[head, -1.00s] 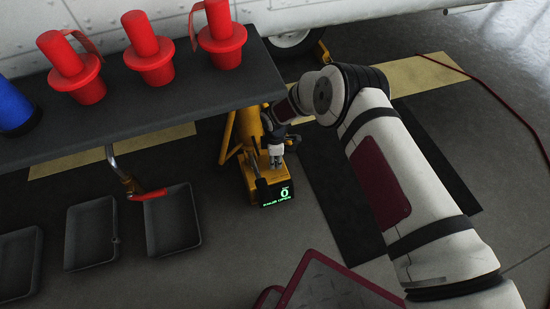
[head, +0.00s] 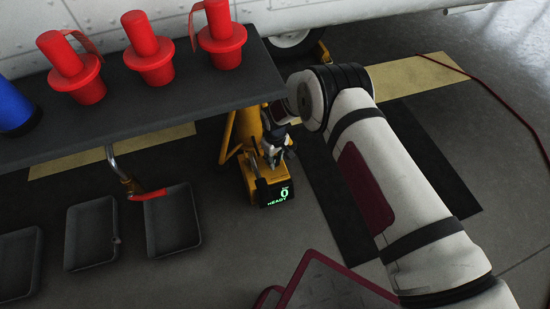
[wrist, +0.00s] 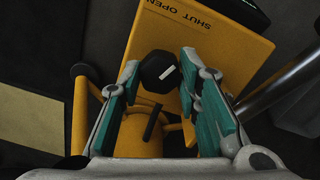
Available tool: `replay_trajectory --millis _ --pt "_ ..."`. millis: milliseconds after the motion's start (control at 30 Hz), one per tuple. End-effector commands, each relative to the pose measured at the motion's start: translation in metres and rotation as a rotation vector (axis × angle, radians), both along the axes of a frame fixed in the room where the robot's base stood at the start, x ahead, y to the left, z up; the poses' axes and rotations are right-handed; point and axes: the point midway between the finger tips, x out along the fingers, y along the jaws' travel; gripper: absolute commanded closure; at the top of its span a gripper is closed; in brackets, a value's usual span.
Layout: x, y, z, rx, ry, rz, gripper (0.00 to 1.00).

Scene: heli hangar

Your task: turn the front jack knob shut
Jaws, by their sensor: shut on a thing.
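The yellow jack (head: 246,128) stands on the floor beyond the shelf, with a box-shaped base. Its small dark display (head: 277,194) shows a green 0 and READY. In the wrist view the black knob (wrist: 158,72) has a white mark line and sits by the yellow box (wrist: 210,40) lettered SHUT and OPEN. My gripper (wrist: 160,70) has its teal-padded fingers on both sides of the knob and is shut on it. In the head view my gripper (head: 279,154) is at the jack's base and hides the knob.
A dark shelf (head: 150,118) with red plugs (head: 148,48) and a blue one (head: 15,105) overhangs left of the jack. Grey trays (head: 172,220) lie below. A slanting metal bar (wrist: 280,85) is close to the right finger. A red-edged case (head: 330,285) lies at front.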

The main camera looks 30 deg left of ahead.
Motion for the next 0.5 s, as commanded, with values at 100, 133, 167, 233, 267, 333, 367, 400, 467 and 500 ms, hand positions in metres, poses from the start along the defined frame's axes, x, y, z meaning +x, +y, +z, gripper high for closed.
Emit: replay_trajectory --millis 100,133,167,233,267,333,367,400,467,500 --pt "-0.0004 -0.0005 -0.0004 -0.002 0.000 -0.096 0.97" --pt "-0.0005 -0.0003 -0.0004 -0.002 0.000 -0.120 0.97" --pt "-0.0008 -0.0002 -0.0004 -0.002 0.001 -0.144 0.97" --pt "-0.0007 -0.0003 -0.0004 -0.002 0.001 -0.193 0.97" --pt "-0.0006 -0.0003 -0.0004 -0.002 0.000 -0.212 0.97" --pt "-0.0006 -0.0004 -0.0005 -0.002 0.001 -0.256 0.97" --pt "-0.0005 -0.0006 -0.0005 -0.002 0.001 -0.272 0.97" --pt "-0.0005 -0.0006 -0.0005 -0.002 0.001 -0.291 0.97" --pt "-0.0006 -0.0004 -0.0005 -0.002 0.001 -0.317 0.97" --pt "-0.0007 -0.0004 -0.0005 -0.002 0.001 -0.333 0.97"
